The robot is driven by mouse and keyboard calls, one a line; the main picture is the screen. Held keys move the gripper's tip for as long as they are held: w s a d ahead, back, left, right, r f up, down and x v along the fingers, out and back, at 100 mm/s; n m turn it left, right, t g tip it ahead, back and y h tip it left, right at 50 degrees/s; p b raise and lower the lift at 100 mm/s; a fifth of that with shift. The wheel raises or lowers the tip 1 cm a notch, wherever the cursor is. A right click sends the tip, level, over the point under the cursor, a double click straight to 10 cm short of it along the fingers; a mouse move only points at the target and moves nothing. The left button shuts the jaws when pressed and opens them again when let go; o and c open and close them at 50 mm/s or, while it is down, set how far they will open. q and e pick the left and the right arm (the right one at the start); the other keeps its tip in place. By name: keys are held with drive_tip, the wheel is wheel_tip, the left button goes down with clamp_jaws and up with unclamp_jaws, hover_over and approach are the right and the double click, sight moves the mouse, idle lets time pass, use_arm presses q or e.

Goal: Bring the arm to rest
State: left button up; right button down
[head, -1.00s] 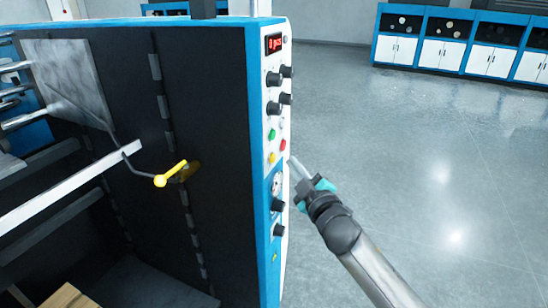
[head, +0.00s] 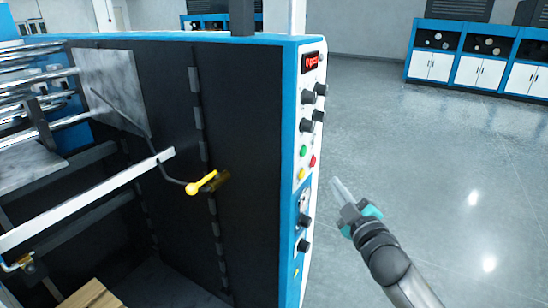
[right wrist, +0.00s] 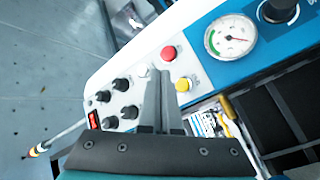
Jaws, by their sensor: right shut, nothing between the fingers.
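My right gripper (head: 340,190) is shut and empty. In the head view it stands in the air to the right of the machine's control panel (head: 309,140), apart from it, with its arm coming in from the lower right. In the right wrist view the shut fingers (right wrist: 162,100) show in front of the panel, close to the red button (right wrist: 169,53) and the yellow button (right wrist: 183,84) in the picture. My left gripper is not in view.
The blue and black laminating machine (head: 255,120) fills the left and middle. A yellow-knobbed lever (head: 193,188) and a white bar (head: 90,200) are at its open side. Blue and white cabinets (head: 480,70) stand far back right. The grey floor on the right is clear.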

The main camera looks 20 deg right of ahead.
drive_tip(key=s+a+f+m+g+b, duration=0.1)
drive_tip(key=s+f+g+b, duration=0.2)
drive_tip(key=f, duration=1)
drive_tip(key=s+a+f+m+g+b, duration=0.1)
drive_tip(key=s+f+m+g, duration=0.3)
drive_tip(key=f, duration=1)
drive_tip(key=s+a+f+n+g+b, duration=0.15)
drive_tip(key=s+f, duration=0.35)
drive_tip(key=f, duration=0.8)
drive_tip(key=s+a+f+m+g+b, duration=0.1)
drive_tip(key=s+a+f+g+b, duration=0.15)
drive_tip(key=s+f, duration=0.65)
drive_tip(key=s+a+f+m+g+b, duration=0.1)
drive_tip(key=s+a+f+g, duration=0.15)
drive_tip(key=s+f, duration=0.6)
drive_tip(key=s+a+f+g+b, duration=0.1)
drive_tip(key=s+f, duration=0.3)
drive_tip(key=s, duration=0.4)
drive_tip(key=s+a+f+g+y+b, duration=0.1)
drive_tip(key=s+a+f+g, duration=0.2)
drive_tip(key=s, duration=0.6)
drive_tip(key=shift+a+f+m+y+b, duration=0.3)
drive_tip(key=shift+a+f+m, duration=0.15)
drive_tip(key=shift+a, duration=0.1)
